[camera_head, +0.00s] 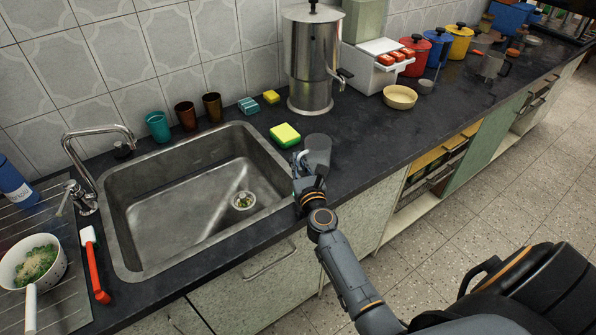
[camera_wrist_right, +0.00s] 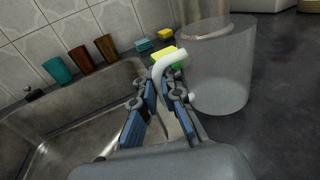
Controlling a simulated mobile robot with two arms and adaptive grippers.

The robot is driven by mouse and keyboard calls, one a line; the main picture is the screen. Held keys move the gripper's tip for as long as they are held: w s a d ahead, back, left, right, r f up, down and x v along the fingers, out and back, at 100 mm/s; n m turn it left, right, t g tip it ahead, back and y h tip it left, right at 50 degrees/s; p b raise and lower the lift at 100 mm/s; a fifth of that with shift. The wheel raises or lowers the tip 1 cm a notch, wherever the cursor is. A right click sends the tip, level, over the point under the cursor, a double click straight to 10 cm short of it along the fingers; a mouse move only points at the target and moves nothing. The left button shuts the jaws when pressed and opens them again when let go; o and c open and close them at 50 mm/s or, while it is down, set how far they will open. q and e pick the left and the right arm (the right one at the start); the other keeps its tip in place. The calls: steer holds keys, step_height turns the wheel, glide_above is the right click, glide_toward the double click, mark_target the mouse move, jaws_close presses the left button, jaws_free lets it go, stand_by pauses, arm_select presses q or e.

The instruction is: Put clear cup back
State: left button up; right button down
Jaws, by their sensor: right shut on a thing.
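The clear cup (camera_head: 318,150) is see-through with a white curved handle, and it is over the counter just right of the sink. In the right wrist view the cup (camera_wrist_right: 218,75) fills the upper right and looks upright. My right gripper (camera_head: 302,172) is at the cup's handle side. In the right wrist view its fingers (camera_wrist_right: 166,95) are shut on the white handle. I cannot tell whether the cup's base touches the counter. My left gripper is not in view.
A teal tumbler (camera_head: 158,126) and two brown tumblers (camera_head: 186,115) stand behind the sink (camera_head: 135,205). A yellow-green sponge (camera_head: 285,135) lies close behind the cup. A steel urn (camera_head: 312,60) and a yellow bowl (camera_head: 400,97) stand farther back. The counter right of the cup is clear.

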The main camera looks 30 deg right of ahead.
steer(key=shift+f, duration=0.85)
steer(key=shift+f+b, duration=0.2)
steer(key=shift+b, duration=0.25)
steer(key=c, duration=1.5)
jaws_free()
steer(key=shift+o, duration=0.2)
steer(key=shift+r, duration=0.1)
steer(key=shift+r+p, duration=0.2)
steer(key=shift+p, duration=0.15)
steer(key=b+v, duration=0.1)
steer(key=v, duration=0.9)
steer(key=shift+s+f, duration=0.15)
steer(key=shift+s, duration=0.2)
steer(key=shift+s+a, duration=0.25)
steer(key=shift+s, duration=0.4)
